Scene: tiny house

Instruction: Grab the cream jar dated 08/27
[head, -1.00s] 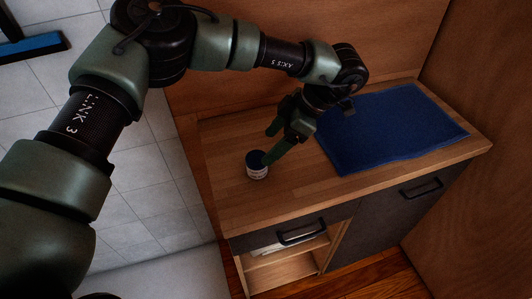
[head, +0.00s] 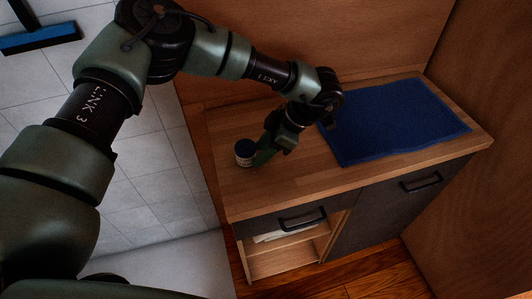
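A small jar (head: 245,153) with a dark lid and a pale label stands upright on the wooden counter top (head: 235,195), near its left end. The label is too small to read, so I cannot tell its date. My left gripper (head: 263,149) is low over the counter, just to the right of the jar, with its fingers pointing down and left. A fingertip is beside or touching the jar. I cannot tell how far apart the fingers are or whether they hold the jar. My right gripper is not in view.
A blue mat (head: 395,120) covers the right part of the counter. Below are a dark door with a handle (head: 422,184), a drawer front (head: 290,218) and an open shelf (head: 285,260). Wooden walls stand behind and at the right. The counter's front left is clear.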

